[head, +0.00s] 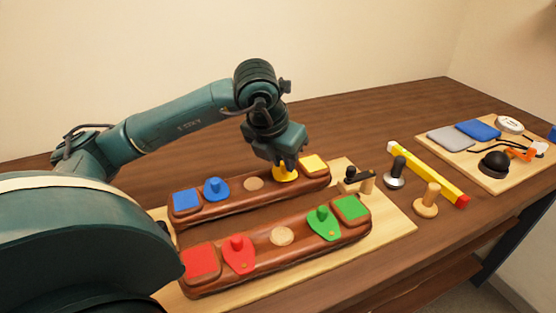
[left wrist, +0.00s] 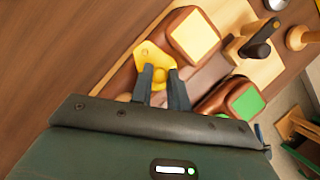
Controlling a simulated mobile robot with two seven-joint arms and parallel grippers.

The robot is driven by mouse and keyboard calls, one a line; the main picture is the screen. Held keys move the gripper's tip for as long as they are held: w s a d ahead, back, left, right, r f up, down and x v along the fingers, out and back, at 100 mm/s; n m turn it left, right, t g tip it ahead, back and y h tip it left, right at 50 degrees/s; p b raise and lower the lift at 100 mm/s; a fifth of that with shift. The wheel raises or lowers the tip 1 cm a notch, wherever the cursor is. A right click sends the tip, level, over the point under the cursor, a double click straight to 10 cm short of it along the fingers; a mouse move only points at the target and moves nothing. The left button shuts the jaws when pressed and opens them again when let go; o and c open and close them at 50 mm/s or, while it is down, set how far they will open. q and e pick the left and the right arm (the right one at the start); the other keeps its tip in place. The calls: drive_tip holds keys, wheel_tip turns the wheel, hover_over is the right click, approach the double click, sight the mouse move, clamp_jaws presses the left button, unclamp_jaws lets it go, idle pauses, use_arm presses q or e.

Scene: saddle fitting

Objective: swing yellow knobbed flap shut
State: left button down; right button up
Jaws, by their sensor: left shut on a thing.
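The yellow knobbed flap (head: 285,175) sits on the rear brown saddle block (head: 245,197), just left of the yellow square pad (head: 314,163). My left gripper (head: 286,164) comes down on the flap from above and is shut on its knob. In the left wrist view the fingertips (left wrist: 161,77) close around the knob, and the yellow flap (left wrist: 146,52) spreads out beyond them. The yellow pad (left wrist: 194,37) shows beside it, uncovered. The knob is mostly hidden by the fingers. My right gripper is in neither view.
Blue (head: 215,189), red (head: 239,254) and green (head: 323,223) knobbed flaps lie on the two blocks. Right of the board are wooden-handled tools (head: 427,200) and a yellow bar (head: 425,172) with a red end. A second board (head: 490,150) with small items is at far right.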

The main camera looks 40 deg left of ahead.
use_arm(q)
drive_tip(key=shift+w+d+n+y, duration=0.15)
drive_tip(key=shift+n+y, duration=0.1)
drive_tip(key=shift+n, duration=0.35)
drive_tip(key=shift+w+d+n+y, duration=0.15)
drive_tip(key=shift+n+y, duration=0.1)
drive_tip(key=shift+n, duration=0.35)
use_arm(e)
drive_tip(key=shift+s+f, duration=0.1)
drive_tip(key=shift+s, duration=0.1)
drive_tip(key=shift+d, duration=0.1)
use_arm(q)
drive_tip(key=c, duration=1.4)
unclamp_jaws()
drive_tip(key=shift+o, duration=0.2)
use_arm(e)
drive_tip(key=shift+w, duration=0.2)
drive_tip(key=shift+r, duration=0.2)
use_arm(q)
drive_tip(key=p+v, duration=0.2)
drive_tip(key=v, duration=1.1)
drive_tip(key=shift+p, duration=0.35)
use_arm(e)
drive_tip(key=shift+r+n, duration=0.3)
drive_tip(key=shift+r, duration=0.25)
